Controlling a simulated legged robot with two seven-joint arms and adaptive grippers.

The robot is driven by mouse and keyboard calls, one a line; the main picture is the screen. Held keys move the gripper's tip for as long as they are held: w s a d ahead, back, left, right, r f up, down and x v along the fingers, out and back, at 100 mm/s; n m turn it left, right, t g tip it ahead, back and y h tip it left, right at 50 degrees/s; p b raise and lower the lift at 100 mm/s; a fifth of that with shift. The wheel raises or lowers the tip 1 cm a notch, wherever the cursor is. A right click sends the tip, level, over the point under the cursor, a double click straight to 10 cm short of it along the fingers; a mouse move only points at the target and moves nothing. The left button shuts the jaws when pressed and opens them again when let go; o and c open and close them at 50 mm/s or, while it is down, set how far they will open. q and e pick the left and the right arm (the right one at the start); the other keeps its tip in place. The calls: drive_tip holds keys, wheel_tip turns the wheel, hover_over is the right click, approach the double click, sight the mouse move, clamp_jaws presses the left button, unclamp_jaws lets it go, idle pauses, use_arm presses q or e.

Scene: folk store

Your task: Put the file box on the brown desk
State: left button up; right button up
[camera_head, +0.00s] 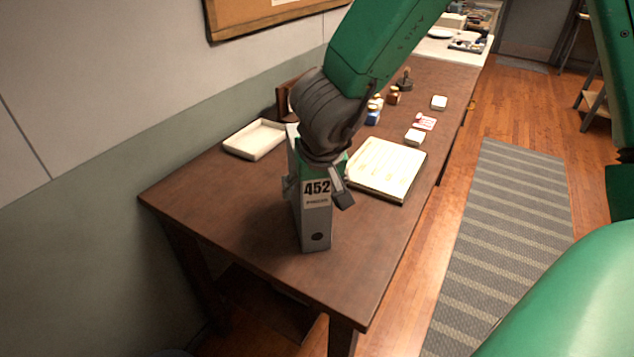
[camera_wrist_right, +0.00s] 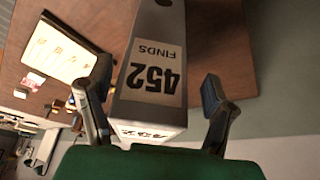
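The grey file box (camera_head: 317,222), labelled 452, stands upright on the brown desk (camera_head: 240,230) near its close end. It also shows in the right wrist view (camera_wrist_right: 155,75), with its label upside down. My right gripper (camera_head: 318,192) is over the box from above, one finger on each side of it. In the right wrist view my right gripper (camera_wrist_right: 158,97) is open: a clear gap shows between the right finger and the box, while the left finger is close to its side. The palm hides part of the box's top. My left gripper is not in view.
A white tray (camera_head: 257,139) lies behind the box by the wall. An open ledger (camera_head: 387,168) lies right of it. Small jars (camera_head: 374,112), a stamp (camera_head: 404,80) and small white dishes (camera_head: 415,137) stand farther back. The desk's near left corner is clear.

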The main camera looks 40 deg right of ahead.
drive_tip(key=shift+a+r, duration=0.15)
drive_tip(key=shift+a, duration=0.1)
drive_tip(key=shift+d+r, duration=0.15)
drive_tip(key=shift+d, duration=0.15)
drive_tip(key=v, duration=0.1)
drive_tip(key=p+v, duration=0.1)
drive_tip(key=v, duration=0.1)
drive_tip(key=p+v, duration=0.1)
drive_tip(key=shift+d+r, duration=0.25)
drive_tip(key=shift+d, duration=0.1)
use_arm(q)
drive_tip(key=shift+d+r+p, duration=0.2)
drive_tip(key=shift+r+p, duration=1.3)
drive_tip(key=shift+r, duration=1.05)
use_arm(e)
drive_tip(key=v, duration=0.7)
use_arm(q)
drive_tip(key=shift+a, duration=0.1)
use_arm(e)
drive_tip(key=shift+s+a, duration=0.15)
drive_tip(key=shift+a, duration=0.1)
